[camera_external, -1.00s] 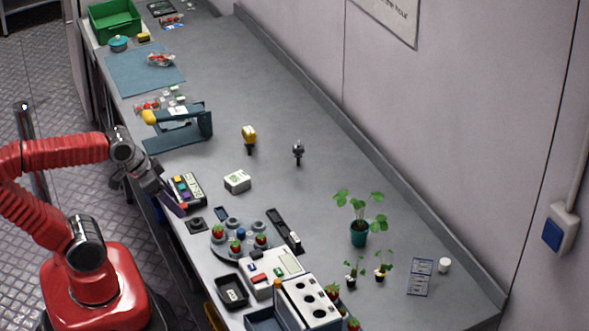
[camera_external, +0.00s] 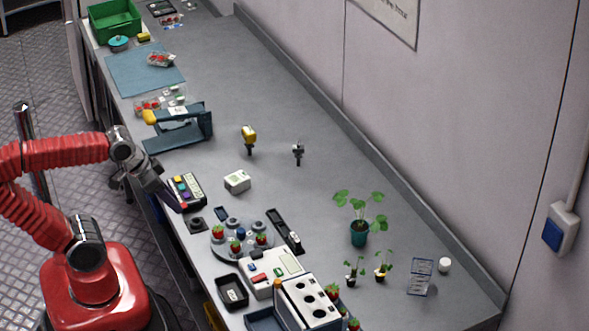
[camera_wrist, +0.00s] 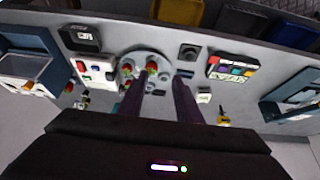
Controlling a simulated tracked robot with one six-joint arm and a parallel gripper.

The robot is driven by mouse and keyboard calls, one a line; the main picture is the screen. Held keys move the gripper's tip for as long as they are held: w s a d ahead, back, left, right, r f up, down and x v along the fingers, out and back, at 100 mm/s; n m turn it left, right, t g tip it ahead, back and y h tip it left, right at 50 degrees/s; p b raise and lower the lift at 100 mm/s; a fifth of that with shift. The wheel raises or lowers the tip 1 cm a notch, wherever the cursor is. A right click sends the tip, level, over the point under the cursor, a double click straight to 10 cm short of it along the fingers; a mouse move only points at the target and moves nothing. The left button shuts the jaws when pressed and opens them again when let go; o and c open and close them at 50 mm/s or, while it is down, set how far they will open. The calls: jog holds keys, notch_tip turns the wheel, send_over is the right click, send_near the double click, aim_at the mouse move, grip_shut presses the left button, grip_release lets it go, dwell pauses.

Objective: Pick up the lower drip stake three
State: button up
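I cannot pick out a drip stake marked three in either view. Two small upright items stand apart mid-bench in the external view: a yellow-headed one (camera_external: 249,138) and a dark one (camera_external: 298,153). Too little detail shows to tell whether either is a drip stake. My gripper (camera_wrist: 158,82) is at the bench's front edge, by the keypad box (camera_external: 186,190), well away from both. In the wrist view its two purple fingers are apart with nothing visibly held between them. The round berry holder shows beyond the fingertips.
A round holder with strawberries (camera_wrist: 148,58), a white device (camera_external: 277,270) and a black tray (camera_external: 231,292) crowd the near bench. Potted plants (camera_external: 359,232) stand right. A blue-grey stand (camera_external: 205,121) and a green crate (camera_external: 113,19) are farther back. The middle bench behind is mostly clear.

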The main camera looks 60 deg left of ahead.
jog(key=w+d+r+n+t, duration=0.1)
jog(key=w+t, duration=0.2)
jog(key=w, duration=1.2)
jog(key=w+d+r+n+t, duration=0.2)
jog(key=w+t, duration=0.1)
jog(key=w, duration=1.2)
jog(key=n+g+y, duration=0.2)
jog(key=n+y, duration=0.4)
jog(key=y, duration=0.3)
send_near(298, 150)
jog(key=d+f, duration=0.1)
jog(key=s+d+f, duration=0.1)
jog(key=shift+s+d+f, duration=0.2)
jog(key=shift+f, duration=0.1)
jog(key=shift+s+a+f+y, duration=0.15)
jog(key=shift+a+f+y, duration=0.2)
jog(key=shift+y, duration=0.05)
jog(key=x, duration=0.8)
jog(key=shift+a+f, duration=0.15)
jog(key=shift+a, duration=0.05)
